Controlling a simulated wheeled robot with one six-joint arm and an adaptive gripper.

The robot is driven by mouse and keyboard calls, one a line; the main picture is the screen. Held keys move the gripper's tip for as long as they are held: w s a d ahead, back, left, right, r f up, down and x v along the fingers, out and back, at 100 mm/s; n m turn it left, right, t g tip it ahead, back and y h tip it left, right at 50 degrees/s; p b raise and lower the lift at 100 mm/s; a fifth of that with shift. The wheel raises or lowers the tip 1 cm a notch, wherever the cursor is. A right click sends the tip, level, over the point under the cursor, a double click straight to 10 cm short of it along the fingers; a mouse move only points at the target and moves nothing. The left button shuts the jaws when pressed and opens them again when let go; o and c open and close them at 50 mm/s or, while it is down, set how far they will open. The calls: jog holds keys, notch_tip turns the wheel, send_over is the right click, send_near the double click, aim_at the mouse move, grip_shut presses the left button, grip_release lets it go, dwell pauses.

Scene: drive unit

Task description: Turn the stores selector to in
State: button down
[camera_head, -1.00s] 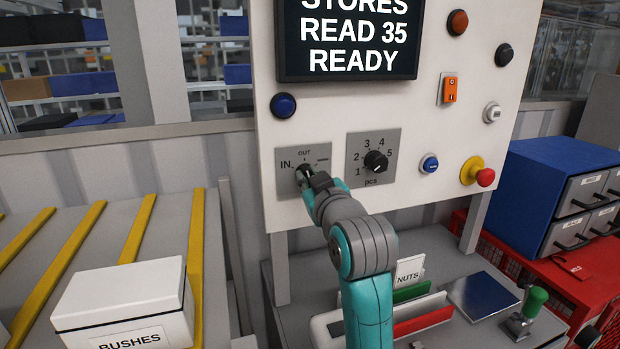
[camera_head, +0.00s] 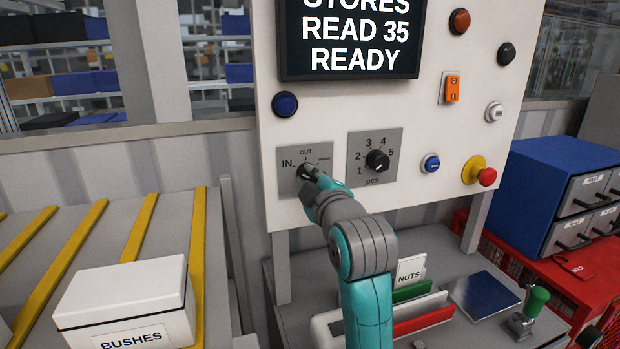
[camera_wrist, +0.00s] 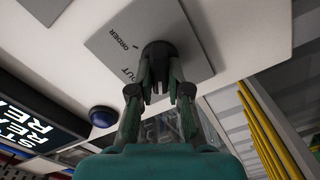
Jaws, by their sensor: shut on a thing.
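The stores selector is a dark knob (camera_wrist: 158,50) on a grey plate (camera_head: 289,180) low on the left of the white panel. The plate is marked IN at left and OUT at top. A third mark at right is too small to read in the head view, but ORDER shows in the wrist view. My gripper (camera_wrist: 159,88) is shut on the knob, with a finger on either side of it. It also shows at the plate in the head view (camera_head: 311,174). The fingers hide much of the knob, and I cannot tell which mark it points to.
A pcs dial (camera_head: 377,160) sits close at right of the selector. A blue button (camera_head: 285,104) and a screen (camera_head: 350,40) reading STORES READ 35 READY are above. A red-and-yellow button (camera_head: 485,176) is further right. A BUSHES box (camera_head: 120,290) stands lower left.

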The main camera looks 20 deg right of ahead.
dwell(0.3)
jog(key=c, duration=1.1)
grip_release()
jog(key=s, duration=0.7)
jog(key=shift+s, duration=0.25)
